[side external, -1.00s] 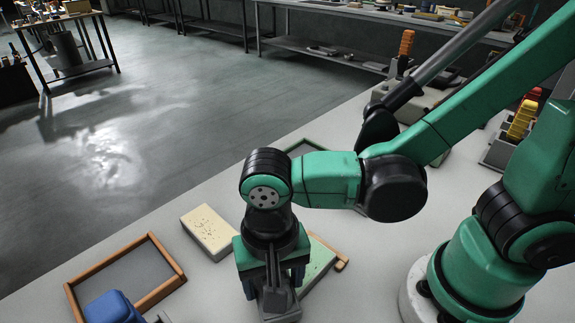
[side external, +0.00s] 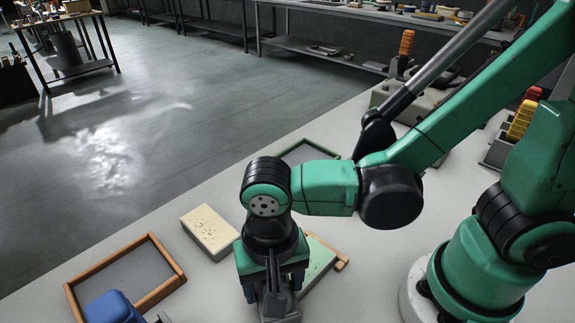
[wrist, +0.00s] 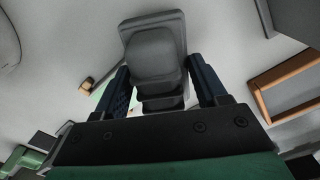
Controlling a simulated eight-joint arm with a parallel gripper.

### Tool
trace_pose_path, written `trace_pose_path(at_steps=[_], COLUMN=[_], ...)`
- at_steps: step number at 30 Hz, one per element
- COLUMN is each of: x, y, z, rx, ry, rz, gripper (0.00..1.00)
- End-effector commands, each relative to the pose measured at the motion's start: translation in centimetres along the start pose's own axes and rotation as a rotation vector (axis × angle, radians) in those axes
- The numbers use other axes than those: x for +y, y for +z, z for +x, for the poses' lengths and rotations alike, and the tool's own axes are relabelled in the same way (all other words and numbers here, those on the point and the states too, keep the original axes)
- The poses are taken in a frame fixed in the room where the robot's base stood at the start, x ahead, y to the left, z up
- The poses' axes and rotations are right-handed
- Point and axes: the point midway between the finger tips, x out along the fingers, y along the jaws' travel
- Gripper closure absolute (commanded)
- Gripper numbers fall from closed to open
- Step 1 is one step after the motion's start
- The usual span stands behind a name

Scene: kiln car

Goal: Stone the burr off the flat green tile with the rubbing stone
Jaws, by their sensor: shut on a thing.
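My gripper (side external: 272,290) points down over the near part of the bench. It is shut on the grey rubbing stone (side external: 284,314), and the wrist view shows its stepped grey body (wrist: 152,50) between the two blue fingers (wrist: 165,85). The pale green tile (side external: 320,264) lies flat on the bench, just right of my gripper in the side view, partly hidden behind it. A wooden edge shows at its right. Only a sliver of green shows beside the left finger in the wrist view. I cannot make out the burr.
A cream, pitted block (side external: 208,232) lies left of my gripper. Further left is a wooden-framed tray (side external: 168,287) with a blue object (side external: 112,308) at its near side. A green-framed tray (side external: 302,148) lies behind my arm. Bare bench shows between these things.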

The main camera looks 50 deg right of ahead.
Motion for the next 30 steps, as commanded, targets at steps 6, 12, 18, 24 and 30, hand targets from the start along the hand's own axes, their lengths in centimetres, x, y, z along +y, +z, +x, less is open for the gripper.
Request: trace_pose_path(at_steps=[6,12,18,24,30], x=[-0.01,-0.01,0.00,0.01,0.02], y=[0.00,0.00,0.00,0.00,0.00], z=[0.22,0.42,0.62,0.82,0.91], rx=[0.000,0.000,0.000,0.000,0.000], ry=[0.000,0.000,0.000,0.000,0.000], rz=[0.000,0.000,0.000,0.000,0.000], gripper=[0.77,0.77,0.77,0.77,0.77])
